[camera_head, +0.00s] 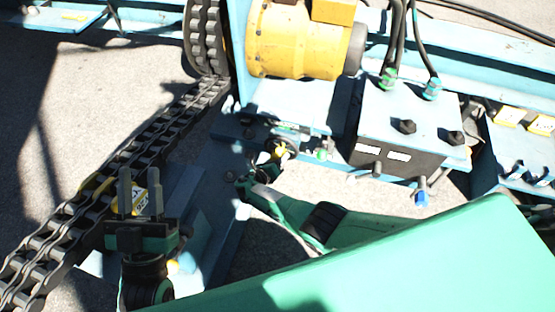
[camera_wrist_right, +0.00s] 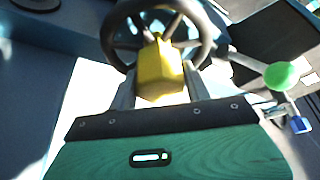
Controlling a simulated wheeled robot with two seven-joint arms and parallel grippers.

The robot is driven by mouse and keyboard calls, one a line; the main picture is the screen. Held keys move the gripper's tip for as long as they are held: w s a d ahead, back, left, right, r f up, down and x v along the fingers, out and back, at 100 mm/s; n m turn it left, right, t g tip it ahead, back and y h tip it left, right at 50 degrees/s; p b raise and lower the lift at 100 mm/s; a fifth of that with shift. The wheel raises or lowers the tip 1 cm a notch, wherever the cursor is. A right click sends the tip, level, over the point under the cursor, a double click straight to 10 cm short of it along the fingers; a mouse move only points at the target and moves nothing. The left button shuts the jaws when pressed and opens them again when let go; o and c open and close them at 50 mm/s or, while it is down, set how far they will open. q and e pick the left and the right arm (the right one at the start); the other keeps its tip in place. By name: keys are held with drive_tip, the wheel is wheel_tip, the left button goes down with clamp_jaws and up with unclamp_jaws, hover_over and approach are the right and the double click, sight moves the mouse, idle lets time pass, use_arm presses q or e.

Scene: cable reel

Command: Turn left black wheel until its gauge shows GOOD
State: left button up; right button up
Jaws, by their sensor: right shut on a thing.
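A small black wheel (camera_head: 289,143) with a yellow part at its middle sits on the blue frame, left of the control box. In the right wrist view the black wheel (camera_wrist_right: 108,42) shows its spokes and rim, with the yellow block (camera_wrist_right: 160,72) in front of it. My right gripper (camera_head: 262,170) is at the wheel. Its fingers (camera_wrist_right: 158,85) lie either side of the yellow block and are shut at the wheel; the exact contact is hidden. I cannot make out a gauge reading.
A heavy chain (camera_head: 110,175) runs from lower left up to a sprocket beside the yellow motor (camera_head: 300,42). A blue control box (camera_head: 420,112) with black knobs and white labels stands right of the wheel. A green-knobbed lever (camera_wrist_right: 279,76) is close to the wheel.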

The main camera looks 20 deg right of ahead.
idle(0.6)
drive_tip(key=o, duration=1.4)
drive_tip(key=shift+c, duration=0.2)
